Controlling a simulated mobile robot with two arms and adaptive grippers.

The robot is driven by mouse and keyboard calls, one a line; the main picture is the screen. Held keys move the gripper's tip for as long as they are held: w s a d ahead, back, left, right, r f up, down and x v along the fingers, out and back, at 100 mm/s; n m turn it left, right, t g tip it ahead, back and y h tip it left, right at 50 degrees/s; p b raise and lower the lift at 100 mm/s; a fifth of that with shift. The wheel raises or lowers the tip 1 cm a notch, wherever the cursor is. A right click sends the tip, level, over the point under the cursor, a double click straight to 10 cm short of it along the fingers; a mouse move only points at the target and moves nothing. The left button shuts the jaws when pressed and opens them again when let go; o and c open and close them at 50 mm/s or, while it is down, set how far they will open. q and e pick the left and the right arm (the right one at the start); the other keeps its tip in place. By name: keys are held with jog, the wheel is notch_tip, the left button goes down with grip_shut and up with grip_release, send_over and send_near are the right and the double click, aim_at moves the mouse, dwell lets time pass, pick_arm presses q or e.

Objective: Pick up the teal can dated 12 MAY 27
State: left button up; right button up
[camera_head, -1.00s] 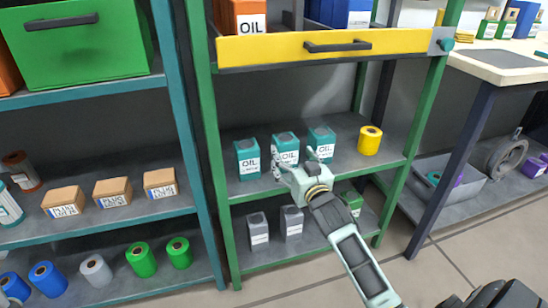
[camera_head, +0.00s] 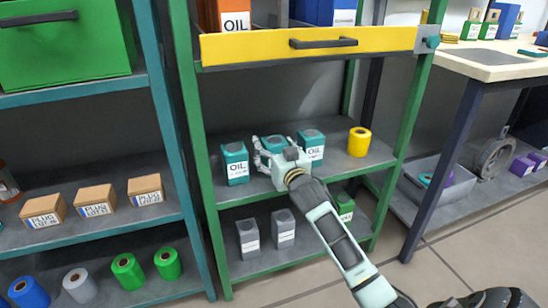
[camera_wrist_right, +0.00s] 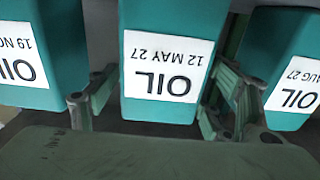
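Three teal oil cans stand in a row on the middle shelf. The middle can (camera_head: 273,142) is partly hidden behind my right gripper (camera_head: 265,160). In the wrist view this can (camera_wrist_right: 166,30) shows upside down, its white label reading OIL, 12 MAY 27. My right gripper (camera_wrist_right: 160,95) is open, with one finger on each side of this can; contact is not clear. My left gripper is not in view.
The neighbouring cans stand close outside the fingers. A yellow roll (camera_head: 359,142) stands to the right on the same shelf. A yellow-fronted drawer (camera_head: 250,49) hangs above, and grey cans (camera_head: 248,238) stand below. Green posts (camera_head: 405,150) bound the shelf.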

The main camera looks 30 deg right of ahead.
jog(key=c, duration=1.5)
